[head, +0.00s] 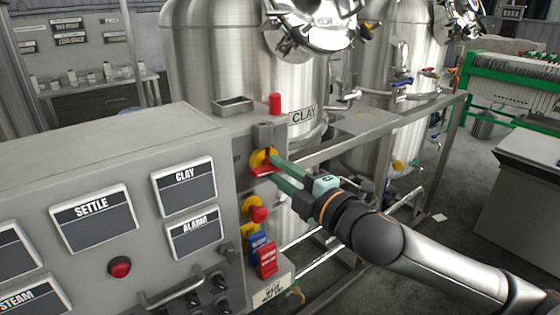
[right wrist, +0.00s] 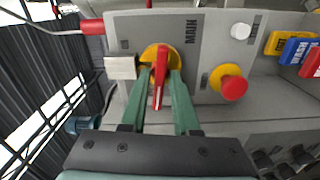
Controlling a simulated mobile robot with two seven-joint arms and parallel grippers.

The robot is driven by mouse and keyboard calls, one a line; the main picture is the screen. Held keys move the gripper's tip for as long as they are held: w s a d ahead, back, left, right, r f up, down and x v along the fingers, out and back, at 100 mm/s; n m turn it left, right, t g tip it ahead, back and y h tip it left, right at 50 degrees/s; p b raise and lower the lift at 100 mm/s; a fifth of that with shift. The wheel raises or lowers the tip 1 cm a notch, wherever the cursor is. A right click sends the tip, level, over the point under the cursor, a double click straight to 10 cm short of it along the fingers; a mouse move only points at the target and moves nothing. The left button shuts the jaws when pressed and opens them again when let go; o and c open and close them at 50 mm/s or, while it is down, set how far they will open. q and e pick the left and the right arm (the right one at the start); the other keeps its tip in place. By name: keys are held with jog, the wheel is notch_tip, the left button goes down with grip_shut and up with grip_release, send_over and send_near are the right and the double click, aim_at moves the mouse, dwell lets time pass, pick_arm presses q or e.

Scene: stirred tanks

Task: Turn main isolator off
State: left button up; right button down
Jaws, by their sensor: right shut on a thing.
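The main isolator is a yellow round plate (head: 258,158) with a red handle (head: 263,171) on the end of the grey control box. In the right wrist view, the yellow plate (right wrist: 149,53) and red handle (right wrist: 159,82) sit beside a "MAIN" label (right wrist: 191,28). The handle lies between the green fingers of my right gripper (right wrist: 160,76), which is shut on it. In the head view my right gripper (head: 273,171) reaches the isolator from the lower right and partly covers it. My left gripper is not in view.
Below the isolator are a red mushroom button (head: 258,214) on yellow, then a blue tag (head: 257,243) and a red tag (head: 267,261). A steel rail (head: 365,137) and tank (head: 235,70) stand behind. A red beacon (head: 275,103) is on top.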

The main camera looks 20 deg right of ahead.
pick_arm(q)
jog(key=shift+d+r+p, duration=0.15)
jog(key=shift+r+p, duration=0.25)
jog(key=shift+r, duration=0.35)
pick_arm(e)
jog(key=shift+n, duration=0.7)
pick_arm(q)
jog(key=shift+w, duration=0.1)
pick_arm(e)
jog(key=c, duration=0.9)
grip_release()
jog(key=shift+o, duration=0.2)
